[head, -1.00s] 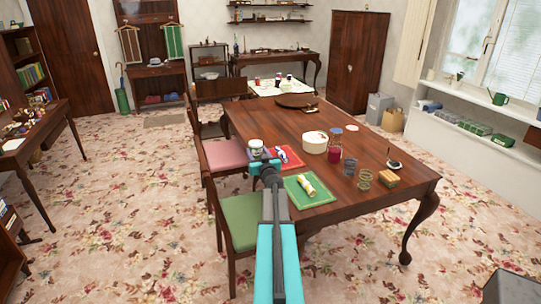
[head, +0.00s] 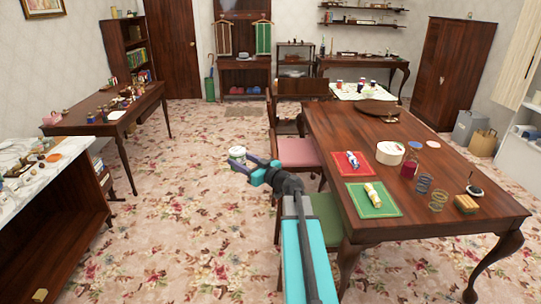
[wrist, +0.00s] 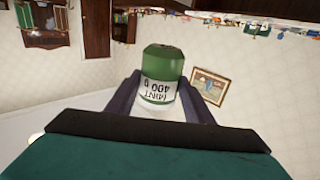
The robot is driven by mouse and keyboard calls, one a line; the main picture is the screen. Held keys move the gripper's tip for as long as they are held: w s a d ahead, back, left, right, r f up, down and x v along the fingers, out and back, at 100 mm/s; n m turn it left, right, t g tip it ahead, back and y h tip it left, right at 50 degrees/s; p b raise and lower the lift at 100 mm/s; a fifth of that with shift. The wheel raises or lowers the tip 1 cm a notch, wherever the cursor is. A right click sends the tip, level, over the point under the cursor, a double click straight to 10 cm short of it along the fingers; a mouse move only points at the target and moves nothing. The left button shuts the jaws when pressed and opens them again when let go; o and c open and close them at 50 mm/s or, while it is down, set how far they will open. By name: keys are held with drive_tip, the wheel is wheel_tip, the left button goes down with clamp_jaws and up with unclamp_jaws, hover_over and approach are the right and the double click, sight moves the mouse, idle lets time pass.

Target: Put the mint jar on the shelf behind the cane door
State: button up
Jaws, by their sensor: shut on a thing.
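The mint jar (head: 237,152) is held up over the carpet, left of the long dining table. In the wrist view the jar (wrist: 164,63) shows a green upper part and a pale label, whose printed words appear upside down. My gripper (head: 250,163) is shut on the jar, with a dark finger on each side of it in the wrist view.
The dining table (head: 400,170) holds a green mat, a red mat, a white round box and coils. A pink chair (head: 298,152) and a green chair stand at its left side. A marble-topped cabinet (head: 50,165) and a cluttered desk (head: 85,128) stand left. Carpet between is clear.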

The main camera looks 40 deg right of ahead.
drive_tip(key=s+a+f+n+g+y+b, duration=0.2)
drive_tip(key=a+y, duration=0.1)
drive_tip(key=a, duration=0.6)
drive_tip(key=s+a+f+n+g+y+b, duration=0.1)
drive_tip(key=a+f+n+y+b, duration=0.2)
drive_tip(key=a, duration=0.6)
drive_tip(key=s+a+n+g+y+b, duration=0.15)
drive_tip(key=a+y, duration=0.25)
drive_tip(key=a, duration=0.5)
drive_tip(key=s+a+f+n+g+y+b, duration=0.1)
drive_tip(key=s+a+f+b, duration=0.1)
drive_tip(key=f+b, duration=0.6)
drive_tip(key=s+a+f+n+g+y+b, duration=0.1)
drive_tip(key=a+f+b, duration=0.3)
drive_tip(key=f+b, duration=0.5)
wheel_tip(320, 180, down, 4)
drive_tip(key=shift+s+a+f+n+g, duration=0.1)
drive_tip(key=shift+s+a+n+g, duration=0.3)
drive_tip(key=shift+s+g, duration=0.1)
drive_tip(key=shift+p, duration=0.4)
wheel_tip(320, 180, up, 7)
drive_tip(key=p, duration=1.1)
drive_tip(key=shift+p, duration=0.4)
